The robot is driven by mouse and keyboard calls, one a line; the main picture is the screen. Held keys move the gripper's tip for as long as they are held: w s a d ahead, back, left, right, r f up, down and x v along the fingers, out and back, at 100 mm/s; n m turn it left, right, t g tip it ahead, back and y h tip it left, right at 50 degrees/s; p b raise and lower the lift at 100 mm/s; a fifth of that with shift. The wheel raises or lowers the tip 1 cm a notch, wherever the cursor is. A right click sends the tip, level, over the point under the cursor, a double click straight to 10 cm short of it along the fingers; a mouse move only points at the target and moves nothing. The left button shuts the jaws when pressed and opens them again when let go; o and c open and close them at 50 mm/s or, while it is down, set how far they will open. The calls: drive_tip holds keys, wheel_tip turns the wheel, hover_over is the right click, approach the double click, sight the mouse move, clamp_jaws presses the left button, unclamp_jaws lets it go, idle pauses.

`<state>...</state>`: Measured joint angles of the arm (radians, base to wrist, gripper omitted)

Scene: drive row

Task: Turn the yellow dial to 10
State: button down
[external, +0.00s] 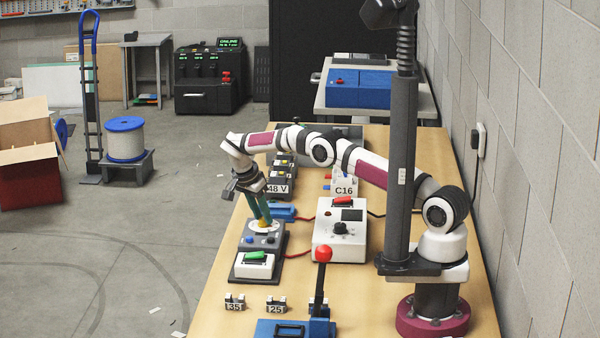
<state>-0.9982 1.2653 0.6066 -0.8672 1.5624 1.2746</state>
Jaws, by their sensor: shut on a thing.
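The yellow dial (263,223) sits on a white round scale (258,227) at the back part of a grey control box (273,245) on the bench. My gripper (262,217) points down at it from above, its green fingers shut on the dial. The fingers hide much of the dial. The scale's numbers and the pointer are too small to read, so the dial's setting cannot be told. A blue button and dark buttons sit on the box in front of the dial, and a green rocker on a white block (254,265) is nearest the camera.
A white box with a black knob (340,228) and red switch stands right of the dial. A red-ball lever (323,254) rises in front. Small blocks marked 35 and 25 (275,305) lie near the front. Behind are the 48 V unit (279,188) and C16 block (344,187).

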idle(0.4)
drive_tip(key=c, duration=0.6)
unclamp_jaws()
drive_tip(key=shift+r, duration=0.1)
drive_tip(key=v, duration=0.7)
drive_tip(key=shift+r, duration=0.15)
